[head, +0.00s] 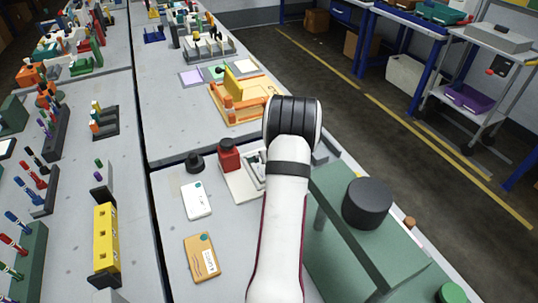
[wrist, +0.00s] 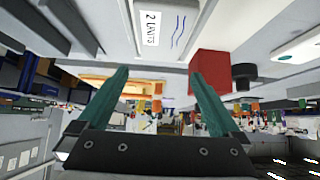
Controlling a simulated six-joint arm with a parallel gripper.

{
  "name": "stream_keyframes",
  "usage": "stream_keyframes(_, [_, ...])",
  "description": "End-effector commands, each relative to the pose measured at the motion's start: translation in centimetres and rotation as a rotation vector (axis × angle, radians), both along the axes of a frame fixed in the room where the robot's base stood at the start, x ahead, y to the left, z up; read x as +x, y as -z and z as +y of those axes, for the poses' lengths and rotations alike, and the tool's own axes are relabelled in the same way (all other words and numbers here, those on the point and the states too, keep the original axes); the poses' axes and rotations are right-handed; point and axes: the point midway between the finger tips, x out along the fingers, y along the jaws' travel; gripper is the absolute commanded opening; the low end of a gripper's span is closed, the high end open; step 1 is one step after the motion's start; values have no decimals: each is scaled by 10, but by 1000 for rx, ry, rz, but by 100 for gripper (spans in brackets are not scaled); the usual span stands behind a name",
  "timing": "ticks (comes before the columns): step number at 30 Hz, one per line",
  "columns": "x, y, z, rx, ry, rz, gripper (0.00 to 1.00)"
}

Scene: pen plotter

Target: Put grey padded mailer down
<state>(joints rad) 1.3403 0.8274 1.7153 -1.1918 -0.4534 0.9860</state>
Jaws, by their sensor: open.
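The grey padded mailer (wrist: 168,22) shows at the top of the wrist view, cut by the frame edge. It has a white label with dark lettering and blue wavy lines. My gripper (wrist: 159,74) is open, its two teal fingers spread with nothing held between them. The mailer appears beyond the fingertips, apart from them; the exact gap cannot be told. In the head view my white arm hides the gripper, and I cannot make out the mailer for certain.
A red block (head: 229,156) and a black knob (head: 195,163) stand close by on the left. A white packet (head: 197,201) and an orange-brown mailer (head: 202,257) lie flat on the bench. A green frame with a black cylinder (head: 367,203) stands right of my arm.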

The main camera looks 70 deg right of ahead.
Motion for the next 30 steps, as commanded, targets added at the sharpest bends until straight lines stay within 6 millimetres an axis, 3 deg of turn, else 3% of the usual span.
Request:
stream_keyframes(6, [-25, -35, 24, -2, 2, -1, 100])
stream_keyframes(13, [-30, -43, 31, 0, 0, 0, 100])
stream_keyframes(16, [-16, -55, 36, -19, 7, 17, 100])
stream_keyframes(18, [12, -83, 54, -55, 28, 60, 100])
stream_keyframes(20, [42, -113, 92, -75, 55, 113, 100])
stream_keyframes(22, [63, -140, 162, -44, 77, 181, 100])
stream_keyframes(23, [65, -147, 196, -13, 78, 211, 100])
stream_keyframes(24, [63, -152, 244, 40, 67, 251, 100])
stream_keyframes(26, [50, -155, 318, 142, 27, 317, 100])
stream_keyframes(27, [36, -154, 366, 218, -15, 365, 100])
stream_keyframes(30, [-11, -150, 466, 406, -146, 482, 100])
